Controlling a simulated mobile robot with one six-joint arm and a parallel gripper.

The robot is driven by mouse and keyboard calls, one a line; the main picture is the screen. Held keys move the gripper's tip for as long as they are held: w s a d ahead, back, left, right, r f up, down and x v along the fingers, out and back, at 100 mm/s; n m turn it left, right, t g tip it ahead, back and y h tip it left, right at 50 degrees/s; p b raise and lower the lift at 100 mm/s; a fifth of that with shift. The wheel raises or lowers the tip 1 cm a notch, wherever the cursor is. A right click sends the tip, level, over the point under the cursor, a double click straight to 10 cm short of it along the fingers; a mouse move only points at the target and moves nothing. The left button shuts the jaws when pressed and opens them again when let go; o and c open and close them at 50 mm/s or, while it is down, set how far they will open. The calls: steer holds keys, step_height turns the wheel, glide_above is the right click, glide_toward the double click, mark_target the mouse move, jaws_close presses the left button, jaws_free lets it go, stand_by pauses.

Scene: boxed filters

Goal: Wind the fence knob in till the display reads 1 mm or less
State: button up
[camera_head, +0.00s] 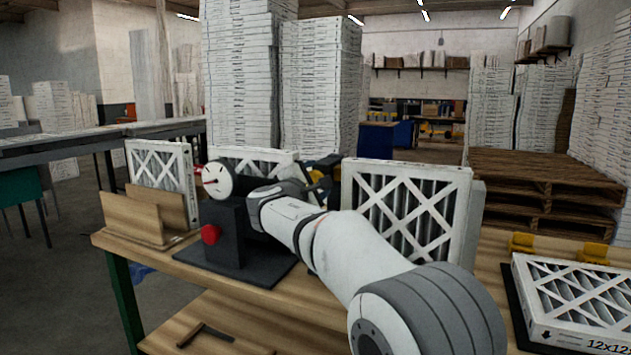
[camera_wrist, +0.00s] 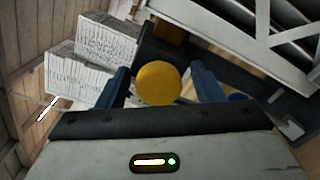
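The round yellow knob (camera_wrist: 158,83) shows in the wrist view between the two blue fingers of my gripper (camera_wrist: 160,86). My gripper is open, with a narrow gap between the knob and each finger. In the head view my arm hides most of the knob area, and only a bit of yellow shows behind my wrist. A round white dial (camera_head: 217,180) faces the head camera on a dark stand (camera_head: 229,236) at the bench's left part. Its reading is too small to tell. A red knob (camera_head: 210,234) sits on the stand's front.
Boxed filters stand upright on the wooden bench (camera_head: 330,300): one at left (camera_head: 160,175), one right of my arm (camera_head: 405,205). Another filter (camera_head: 575,300) lies flat at right. A wooden holder (camera_head: 140,218) stands left of the dial.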

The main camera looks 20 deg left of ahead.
steer(key=shift+s, duration=0.1)
steer(key=s, duration=0.7)
steer(key=shift+s+a+b, duration=0.25)
steer(key=shift+s+b, duration=0.05)
steer(key=shift+b, duration=0.1)
